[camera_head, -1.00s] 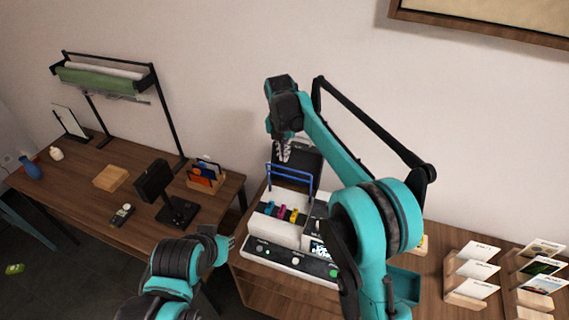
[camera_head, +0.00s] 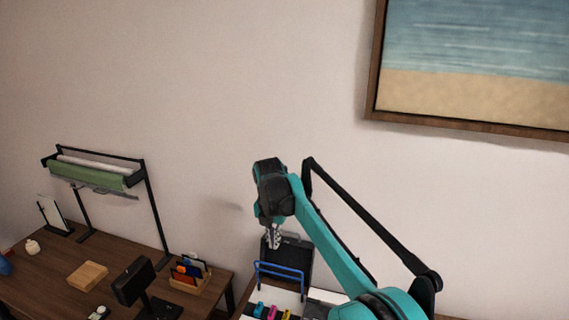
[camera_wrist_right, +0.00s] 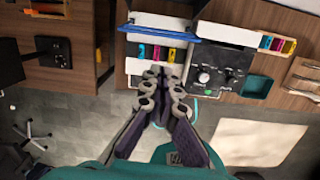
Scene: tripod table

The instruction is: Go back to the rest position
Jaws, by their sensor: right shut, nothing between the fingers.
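My right gripper (camera_head: 273,240) hangs from the teal right arm (camera_head: 335,255) above the printer-like machine. In the right wrist view my right gripper (camera_wrist_right: 160,80) is shut, its fingertips together with nothing between them. The machine (camera_wrist_right: 218,75) shows below it, with a blue bar (camera_wrist_right: 160,30) and blue, pink and yellow cartridges (camera_wrist_right: 160,53). In the head view the machine's blue frame (camera_head: 280,268) and dark upright lid (camera_head: 297,260) stand just below and behind the gripper. My left gripper does not show in the head view.
A wooden table (camera_head: 50,285) at the left holds a wooden block (camera_head: 87,276), a dark card terminal (camera_head: 133,282), a card holder (camera_head: 190,275) and a paper-roll stand (camera_head: 150,205). A framed picture (camera_head: 470,75) hangs on the wall. In the right wrist view a teal bin (camera_wrist_right: 257,86) sits right of the machine.

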